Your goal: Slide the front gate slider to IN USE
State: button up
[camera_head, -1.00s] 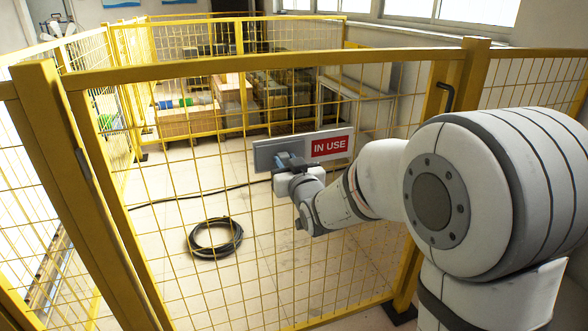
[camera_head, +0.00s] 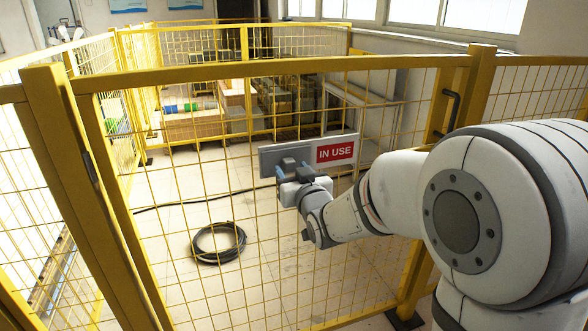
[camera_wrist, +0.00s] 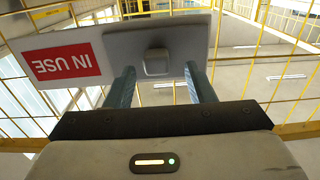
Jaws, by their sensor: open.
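The front gate slider is a grey plate (camera_head: 270,159) with a block-shaped knob, mounted on the yellow mesh gate. The red IN USE label (camera_head: 336,150) shows uncovered to its right. In the wrist view the slider plate (camera_wrist: 190,32) and its knob (camera_wrist: 156,62) are ahead, with the IN USE label (camera_wrist: 62,64) upside down at left. My gripper (camera_head: 293,172) is just in front of the slider. In the wrist view my gripper (camera_wrist: 161,84) is open, its two blue fingers apart on either side below the knob, which appears clear of both.
The yellow mesh gate (camera_head: 230,75) spans the front, with a handle (camera_head: 446,112) at its right post. Behind it lie a coiled black cable (camera_head: 218,243) on the floor and wooden crates (camera_head: 195,125). Thick posts flank the gate.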

jog(key=v, duration=0.6)
jog(key=s+d+f+m+g+h+p, duration=0.1)
jog(key=s+d+m+g+h+p, duration=0.2)
jog(key=s+d+g+h+p, duration=0.5)
jog(key=s+d+g+p, duration=0.1)
jog(key=s+d+g, duration=0.2)
jog(key=s, duration=0.5)
jog(key=s+d+m+g+y+p, duration=0.1)
jog(key=s+d+g, duration=0.2)
jog(key=s, duration=0.6)
jog(key=shift+d+r+y, duration=0.3)
jog(key=shift+d+r, duration=0.1)
jog(key=shift+d, duration=0.25)
jog(key=shift+c, duration=0.3)
